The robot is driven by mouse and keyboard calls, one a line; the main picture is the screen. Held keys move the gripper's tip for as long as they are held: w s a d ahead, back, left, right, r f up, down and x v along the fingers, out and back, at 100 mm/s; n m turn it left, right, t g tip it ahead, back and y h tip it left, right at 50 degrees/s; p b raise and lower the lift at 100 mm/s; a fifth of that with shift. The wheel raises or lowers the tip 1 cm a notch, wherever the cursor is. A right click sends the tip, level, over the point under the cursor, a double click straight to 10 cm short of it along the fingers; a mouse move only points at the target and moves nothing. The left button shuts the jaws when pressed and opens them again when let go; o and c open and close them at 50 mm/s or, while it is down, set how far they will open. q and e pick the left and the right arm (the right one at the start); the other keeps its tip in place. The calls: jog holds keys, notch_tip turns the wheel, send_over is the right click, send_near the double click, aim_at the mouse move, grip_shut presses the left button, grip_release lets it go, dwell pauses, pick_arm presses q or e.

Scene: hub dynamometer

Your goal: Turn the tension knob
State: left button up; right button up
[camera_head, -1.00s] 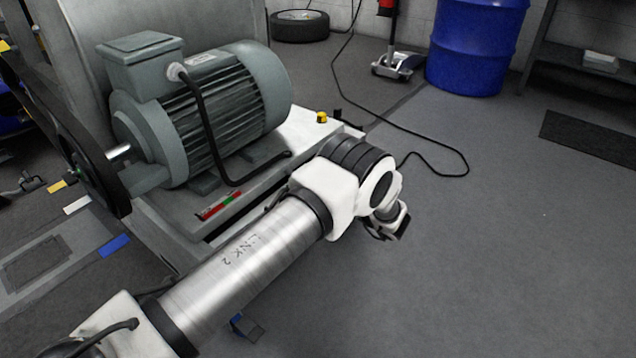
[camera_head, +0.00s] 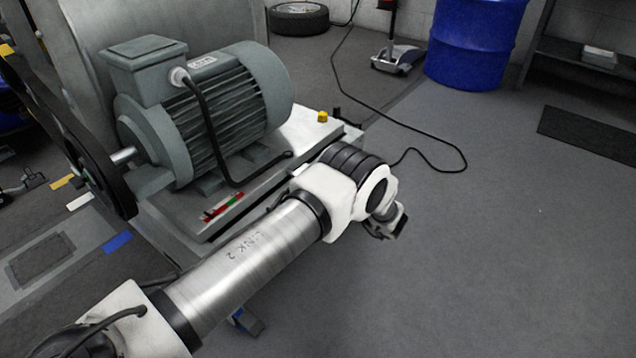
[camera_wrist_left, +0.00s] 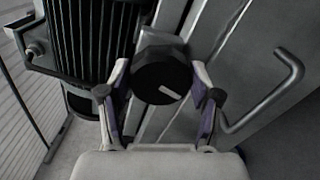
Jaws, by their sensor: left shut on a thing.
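The tension knob (camera_wrist_left: 162,84) is a dark round knob with a white mark on its face, seen in the left wrist view. My left gripper (camera_wrist_left: 159,96) has one finger on each side of it and is shut on it. The white mark is tilted slightly from level. In the head view my left arm reaches in from the lower left to the near side of the motor's base. The knob cannot be made out there, and the fingers are not clear. My right gripper is in neither view.
A grey-green motor (camera_head: 205,110) stands on a metal base (camera_head: 255,190) with a yellow button (camera_head: 322,117). A bent metal handle (camera_wrist_left: 272,92) lies right of the knob. A black cable (camera_head: 385,135) crosses the floor near a blue barrel (camera_head: 474,42).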

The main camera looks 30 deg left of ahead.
pick_arm(q)
jog(key=m, duration=0.3)
jog(key=shift+m, duration=0.3)
jog(key=m, duration=0.3)
jog(key=shift+f+m+p, duration=0.1)
jog(key=shift+m+p, duration=0.2)
jog(key=shift+p, duration=0.1)
jog(key=m, duration=0.3)
jog(key=shift+m, duration=0.4)
jog(key=m, duration=0.4)
jog(key=shift+s+f, duration=0.1)
jog(key=m, duration=0.8)
jog(key=shift+s+m, duration=0.1)
jog(key=shift+m, duration=0.2)
jog(key=m, duration=0.4)
jog(key=shift+m, duration=2.1)
